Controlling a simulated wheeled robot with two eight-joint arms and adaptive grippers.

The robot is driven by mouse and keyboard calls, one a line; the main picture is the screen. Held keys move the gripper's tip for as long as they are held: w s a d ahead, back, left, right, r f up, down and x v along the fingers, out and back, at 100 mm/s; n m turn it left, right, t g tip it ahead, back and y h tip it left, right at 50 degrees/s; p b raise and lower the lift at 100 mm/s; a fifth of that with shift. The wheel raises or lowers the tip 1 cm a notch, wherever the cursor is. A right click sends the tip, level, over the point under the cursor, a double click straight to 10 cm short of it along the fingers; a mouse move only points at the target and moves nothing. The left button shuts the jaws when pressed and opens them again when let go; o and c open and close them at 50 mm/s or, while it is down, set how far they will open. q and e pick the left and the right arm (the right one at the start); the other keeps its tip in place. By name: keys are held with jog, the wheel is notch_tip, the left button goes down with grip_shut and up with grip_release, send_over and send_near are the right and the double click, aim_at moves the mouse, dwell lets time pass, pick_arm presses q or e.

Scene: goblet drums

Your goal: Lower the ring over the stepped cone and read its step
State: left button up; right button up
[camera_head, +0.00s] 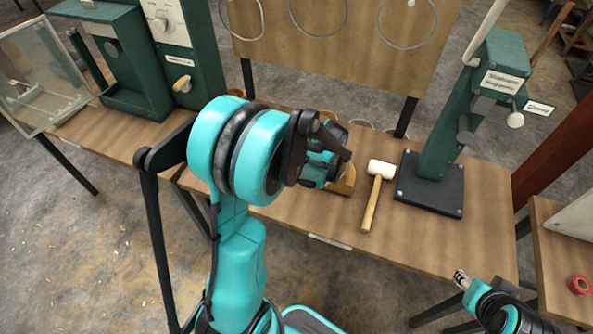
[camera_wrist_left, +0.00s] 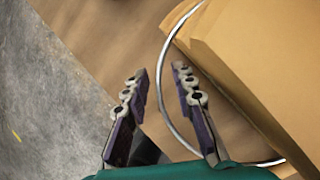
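In the left wrist view, a thin metal ring (camera_wrist_left: 162,100) curves along the left and lower sides of a tan, step-edged block (camera_wrist_left: 262,60), which seems to be the stepped cone. Its far side is out of view, so I cannot tell how fully it encircles the block. My left gripper (camera_wrist_left: 158,74) is open; the ring's wire passes through the gap between its purple fingers, with space on both sides. In the head view, my left arm hides most of the cone; a tan part (camera_head: 346,181) shows beside it. My right gripper (camera_head: 461,279) is at the lower right, its fingers unclear.
A white-headed mallet (camera_head: 377,190) lies right of the cone on the wooden table (camera_head: 315,222). A green stand (camera_head: 431,185) is farther right. Large rings (camera_head: 408,46) hang on a board behind. A green cabinet (camera_head: 132,75) and glass-sided case (camera_head: 45,80) stand left.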

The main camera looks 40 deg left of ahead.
pick_arm(q)
jog(key=o, duration=0.4)
jog(key=shift+o, duration=0.2)
jog(key=shift+r, duration=0.1)
jog(key=v, duration=1.2)
